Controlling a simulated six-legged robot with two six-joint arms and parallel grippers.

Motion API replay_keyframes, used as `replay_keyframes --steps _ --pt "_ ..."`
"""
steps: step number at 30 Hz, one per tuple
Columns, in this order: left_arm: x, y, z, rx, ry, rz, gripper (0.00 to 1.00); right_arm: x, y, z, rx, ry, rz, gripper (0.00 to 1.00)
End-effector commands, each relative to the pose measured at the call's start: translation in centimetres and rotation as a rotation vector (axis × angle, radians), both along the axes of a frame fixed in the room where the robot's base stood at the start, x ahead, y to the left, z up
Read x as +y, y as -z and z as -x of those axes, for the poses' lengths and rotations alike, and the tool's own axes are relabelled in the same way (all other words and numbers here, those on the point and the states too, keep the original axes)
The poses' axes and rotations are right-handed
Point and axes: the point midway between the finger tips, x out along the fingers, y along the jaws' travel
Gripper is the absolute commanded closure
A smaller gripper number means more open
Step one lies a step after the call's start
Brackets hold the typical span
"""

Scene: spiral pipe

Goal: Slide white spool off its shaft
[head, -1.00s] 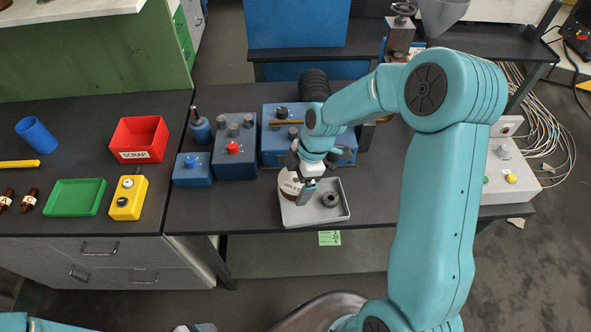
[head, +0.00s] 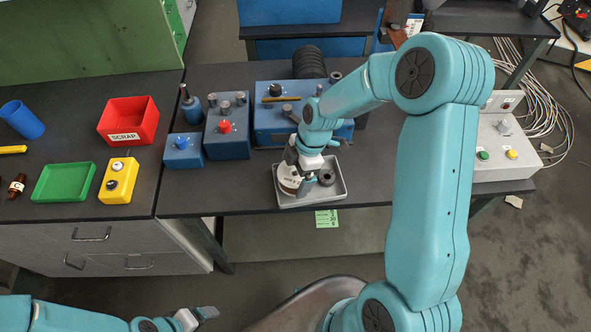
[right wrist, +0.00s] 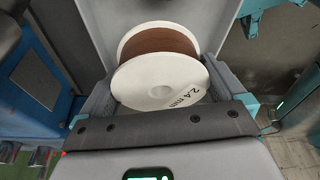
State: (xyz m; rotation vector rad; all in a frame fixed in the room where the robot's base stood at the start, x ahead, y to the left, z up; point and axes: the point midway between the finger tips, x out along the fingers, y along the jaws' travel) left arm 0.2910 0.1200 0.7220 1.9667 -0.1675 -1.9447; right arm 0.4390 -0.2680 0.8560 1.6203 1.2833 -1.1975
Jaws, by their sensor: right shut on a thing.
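The white spool (head: 288,181) has white flanges with brown winding between them. It is in the grey tray (head: 336,192) near the bench's front edge, at its left side. My right gripper (head: 304,182) is over the tray and shut on the spool. In the right wrist view the spool (right wrist: 160,82) lies between the fingers, its flange marked "2.4 mm". I cannot tell whether the spool touches the tray floor. A dark ring-shaped part (head: 326,177) sits in the tray beside it. My left gripper (head: 205,312) is low at the bottom edge, small, its opening unclear.
Behind the tray stand a blue box (head: 270,125) with a rod on top and a blue box with a red knob (head: 226,140). To the left are a red SCRAP bin (head: 128,120), a green tray (head: 64,182) and a yellow button box (head: 119,181). A control box (head: 500,150) stands right.

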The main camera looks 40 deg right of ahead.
Motion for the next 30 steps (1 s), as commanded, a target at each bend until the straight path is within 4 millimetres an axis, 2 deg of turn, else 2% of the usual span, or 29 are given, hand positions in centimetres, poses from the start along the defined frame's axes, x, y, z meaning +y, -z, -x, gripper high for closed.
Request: replay_keyframes --steps 5,14,15,23,26,30 --pt "0.0 0.7 0.0 0.000 0.000 0.000 0.23 0.0 1.2 0.1 -0.001 0.001 0.000 0.33" --pt "0.0 0.7 0.0 0.000 0.000 0.000 0.23 -0.1 1.3 0.0 -0.002 0.002 0.000 0.33" --pt "0.0 0.7 0.0 0.000 0.000 0.000 0.23 -0.1 1.3 0.0 -0.002 0.002 0.000 0.00" --pt "0.0 0.8 0.0 0.000 0.000 0.000 0.23 -0.1 1.2 0.1 0.000 0.001 0.000 0.00" --pt "0.0 0.9 0.0 0.000 0.000 0.000 0.23 -0.4 0.2 0.1 -0.004 0.002 0.002 0.00" --pt "0.0 1.1 0.0 0.000 0.000 0.000 0.23 -1.3 -2.7 0.2 -0.006 0.003 0.002 0.00"
